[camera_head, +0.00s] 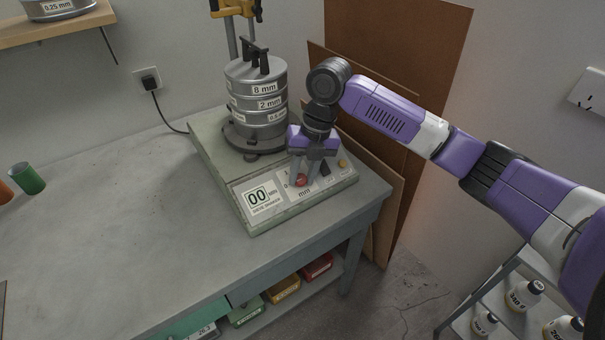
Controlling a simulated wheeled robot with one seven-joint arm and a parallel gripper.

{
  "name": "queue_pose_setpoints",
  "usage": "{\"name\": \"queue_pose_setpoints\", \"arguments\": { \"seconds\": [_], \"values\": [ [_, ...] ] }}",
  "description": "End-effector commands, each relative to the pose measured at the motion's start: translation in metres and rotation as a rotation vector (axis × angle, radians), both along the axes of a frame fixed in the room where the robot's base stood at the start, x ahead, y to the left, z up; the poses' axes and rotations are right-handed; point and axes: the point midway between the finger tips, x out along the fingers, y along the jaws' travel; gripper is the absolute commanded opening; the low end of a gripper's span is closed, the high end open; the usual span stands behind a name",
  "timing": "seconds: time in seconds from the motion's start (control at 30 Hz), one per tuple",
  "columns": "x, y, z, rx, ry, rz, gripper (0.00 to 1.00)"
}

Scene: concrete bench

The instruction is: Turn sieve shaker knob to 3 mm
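The sieve shaker (215,150) is a grey-green unit on the bench, with a stack of sieves (258,92) on top. Its sloping front panel (278,205) has a display reading 00 and a scale marked mm, mostly covered by my gripper. A small red part (301,181) shows at my fingertips, a black part (325,169) just right of them, and a yellow button (342,163) further right. My gripper (305,177) points down at the scale. Whether its fingers touch or grip the knob cannot be told, and the knob's pointer is hidden.
The concrete bench top (110,215) is clear to the left, with a green cup (27,178) near its far left edge. Brown boards (400,80) lean behind the shaker on the right. A cable runs to a wall socket (149,81).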

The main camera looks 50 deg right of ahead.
Motion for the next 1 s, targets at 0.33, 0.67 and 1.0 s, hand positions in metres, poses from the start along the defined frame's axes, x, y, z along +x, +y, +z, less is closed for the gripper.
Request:
{"name": "queue_pose_setpoints", "arguments": {
  "seconds": [0.33,0.67,1.0],
  "values": [
    [-0.0002,-0.0004,0.0001,0.005,-0.001,-0.011,0.00],
    [-0.0007,-0.0016,-0.0007,0.086,-0.027,-0.141,0.00],
    [-0.0025,-0.0027,-0.0023,0.244,-0.073,-0.402,0.00]
  ]
}}
